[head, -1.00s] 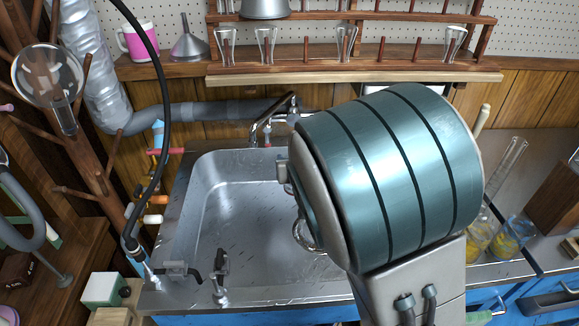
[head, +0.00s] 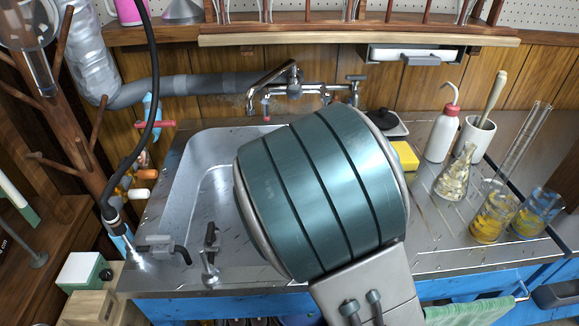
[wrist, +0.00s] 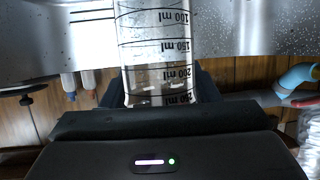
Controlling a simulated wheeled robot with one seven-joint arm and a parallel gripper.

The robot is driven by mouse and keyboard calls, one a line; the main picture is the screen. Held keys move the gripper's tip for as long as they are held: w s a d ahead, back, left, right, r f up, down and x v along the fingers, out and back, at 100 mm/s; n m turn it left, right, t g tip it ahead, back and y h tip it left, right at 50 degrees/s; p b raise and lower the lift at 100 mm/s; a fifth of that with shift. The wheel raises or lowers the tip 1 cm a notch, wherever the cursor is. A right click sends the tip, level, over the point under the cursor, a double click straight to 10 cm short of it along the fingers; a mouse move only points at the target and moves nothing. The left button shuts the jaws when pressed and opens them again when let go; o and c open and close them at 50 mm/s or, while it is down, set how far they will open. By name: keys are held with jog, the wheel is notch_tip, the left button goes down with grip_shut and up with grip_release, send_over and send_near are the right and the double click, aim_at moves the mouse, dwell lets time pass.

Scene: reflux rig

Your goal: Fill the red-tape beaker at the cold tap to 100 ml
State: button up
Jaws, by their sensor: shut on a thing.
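A clear beaker (wrist: 155,50) with black marks from 100 ml to 250 ml shows upside down in the wrist view. My gripper (wrist: 158,90) is shut on it, with dark fingers on either side. I see no red tape on the visible part, and I cannot tell whether it holds liquid. In the head view, my arm hides both gripper and beaker. A chrome tap (head: 272,82) with a bent spout stands at the back of the sink (head: 195,185). I cannot tell which handle is cold.
Two beakers with yellow contents (head: 493,218), a flask (head: 455,178) and a wash bottle (head: 442,133) stand on the right counter. A yellow sponge (head: 405,155) lies behind my arm. A black hose (head: 154,90) hangs at left.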

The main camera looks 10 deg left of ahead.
notch_tip(320, 180, down, 5)
jog(key=b, duration=0.3)
jog(key=shift+a+f+b, duration=0.15)
jog(key=shift+f+b, duration=0.15)
jog(key=a, duration=0.3)
jog(key=w+a, duration=0.1)
jog(key=a, duration=0.2)
jog(key=w+a, duration=0.1)
jog(key=a, duration=0.2)
jog(key=shift+a+f+p, duration=0.25)
jog(key=shift+p, duration=0.05)
jog(key=shift+f, duration=0.15)
jog(key=o, duration=1.2)
